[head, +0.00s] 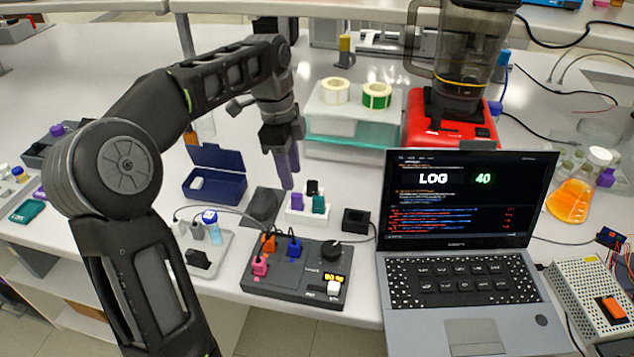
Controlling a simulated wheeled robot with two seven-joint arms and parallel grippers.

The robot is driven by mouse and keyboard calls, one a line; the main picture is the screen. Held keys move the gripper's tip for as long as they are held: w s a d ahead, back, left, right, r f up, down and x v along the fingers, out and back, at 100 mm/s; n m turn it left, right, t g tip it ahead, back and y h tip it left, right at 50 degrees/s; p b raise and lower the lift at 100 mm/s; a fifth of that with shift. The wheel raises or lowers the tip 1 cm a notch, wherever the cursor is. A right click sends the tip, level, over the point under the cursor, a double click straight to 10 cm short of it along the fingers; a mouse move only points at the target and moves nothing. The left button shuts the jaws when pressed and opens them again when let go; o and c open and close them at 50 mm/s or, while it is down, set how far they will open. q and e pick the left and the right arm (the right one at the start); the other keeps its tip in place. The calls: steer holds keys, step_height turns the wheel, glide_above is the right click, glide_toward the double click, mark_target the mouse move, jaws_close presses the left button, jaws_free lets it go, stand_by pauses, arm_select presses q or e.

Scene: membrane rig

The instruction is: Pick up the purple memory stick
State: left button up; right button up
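The purple memory stick (296,201) stands upright in a small white holder (306,217), at its left front. A teal stick (318,204) stands beside it and a black one (312,187) behind. My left gripper (289,178) points down just above and behind the purple stick, with its fingertips apart from it. Its two fingers overlap in this view, so the gap between them is unclear. Nothing is visibly held. My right gripper is not in view.
A control box (295,285) with coloured plugs and a knob stands in front of the holder. A laptop (455,240) is to the right, with a small black block (355,221) between. An open blue box (215,186) is to the left. A red-based blender (450,130) stands behind.

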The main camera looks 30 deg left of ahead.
mark_target(297, 205)
arm_select(q)
steer(key=shift+w+r, duration=0.1)
steer(key=shift+w, duration=0.15)
steer(key=shift+s, duration=0.1)
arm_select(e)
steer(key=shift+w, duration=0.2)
arm_select(q)
steer(key=shift+s+r, duration=0.1)
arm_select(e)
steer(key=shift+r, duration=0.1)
arm_select(q)
step_height(297, 205, down, 3)
steer(key=shift+d+r+b, duration=0.1)
steer(key=shift+d+b, duration=0.05)
steer(key=shift+b, duration=1.05)
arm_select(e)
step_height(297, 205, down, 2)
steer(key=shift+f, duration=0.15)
